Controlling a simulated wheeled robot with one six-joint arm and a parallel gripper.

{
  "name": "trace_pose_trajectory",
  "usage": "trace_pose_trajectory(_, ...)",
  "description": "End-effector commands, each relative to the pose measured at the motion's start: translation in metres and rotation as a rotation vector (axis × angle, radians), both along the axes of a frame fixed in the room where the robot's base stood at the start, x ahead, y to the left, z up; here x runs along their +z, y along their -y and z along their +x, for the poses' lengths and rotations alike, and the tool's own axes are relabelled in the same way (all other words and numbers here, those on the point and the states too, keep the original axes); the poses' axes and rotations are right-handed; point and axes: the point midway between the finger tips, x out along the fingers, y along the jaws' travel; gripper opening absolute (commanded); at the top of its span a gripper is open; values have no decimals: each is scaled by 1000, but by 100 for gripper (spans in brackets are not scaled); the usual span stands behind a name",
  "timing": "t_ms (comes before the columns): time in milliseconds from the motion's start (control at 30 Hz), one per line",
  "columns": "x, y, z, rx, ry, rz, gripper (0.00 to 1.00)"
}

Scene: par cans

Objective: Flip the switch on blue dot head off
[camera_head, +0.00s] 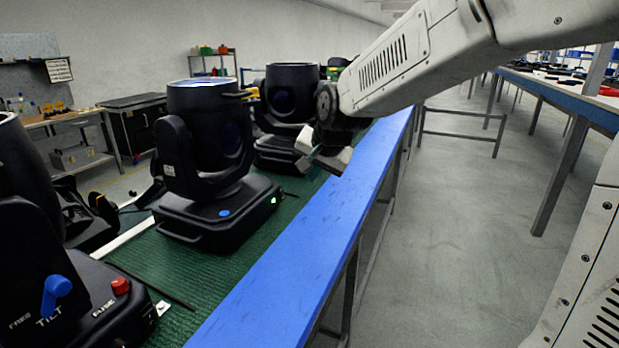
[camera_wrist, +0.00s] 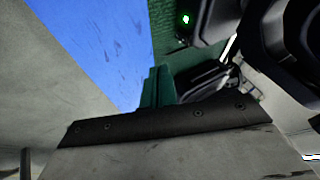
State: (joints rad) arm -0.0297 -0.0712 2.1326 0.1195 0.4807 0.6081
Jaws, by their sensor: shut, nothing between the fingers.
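The blue dot head (camera_head: 205,140) is a black moving-head lamp standing upright on the green bench mat, with a round blue dot (camera_head: 224,213) on its base. A small lit green switch (camera_head: 273,200) sits at the right end of that base. The lit green spot also shows near the top of the wrist view (camera_wrist: 185,18). My gripper (camera_head: 312,166) is shut and empty, above the blue bench edge, beyond and to the right of the switch, apart from it. Its teal fingertips show in the wrist view (camera_wrist: 158,86). The switch's rocker position is too small to tell.
Another black head (camera_head: 285,110) stands close behind my gripper. A nearer head has a blue tilt lever (camera_head: 56,293) and a red fuse cap (camera_head: 121,286). The blue bench edge (camera_head: 290,270) is bare. Open grey floor (camera_head: 450,240) lies to the right.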

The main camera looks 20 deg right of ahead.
Motion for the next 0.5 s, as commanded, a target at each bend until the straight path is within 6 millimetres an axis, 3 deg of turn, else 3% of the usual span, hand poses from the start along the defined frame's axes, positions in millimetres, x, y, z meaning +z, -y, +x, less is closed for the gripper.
trace_pose_trajectory(500,-13,7,3,3,1,0,0)
